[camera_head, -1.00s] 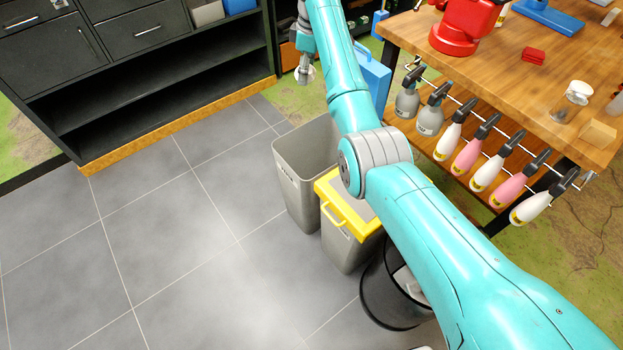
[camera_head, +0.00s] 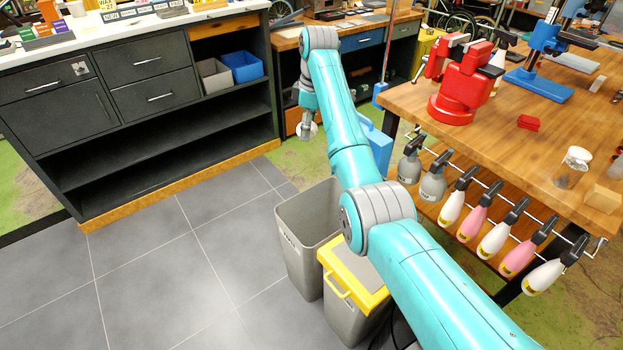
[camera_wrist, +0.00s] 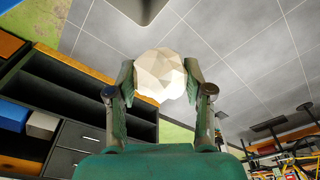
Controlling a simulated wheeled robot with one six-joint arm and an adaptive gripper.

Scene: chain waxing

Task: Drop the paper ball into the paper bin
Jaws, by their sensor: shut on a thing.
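My gripper (camera_head: 307,125) is shut on the paper ball (camera_wrist: 160,74), a white faceted ball between the two fingertips (camera_wrist: 160,80) in the wrist view. In the head view the ball (camera_head: 305,130) shows small at the low end of my arm, beyond the bins and above the floor. A tall grey open bin (camera_head: 300,255) stands left of my arm's elbow. A grey bin with a yellow-rimmed lid (camera_head: 350,295) stands in front of it, partly hidden by my arm. I cannot read which one is the paper bin.
A dark cabinet (camera_head: 150,130) with open shelves stands at the left. A wooden workbench (camera_head: 500,130) with a red vise and a rail of spray bottles (camera_head: 490,235) is at the right. A blue case (camera_head: 375,150) is beside my arm. The grey tiled floor at left is clear.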

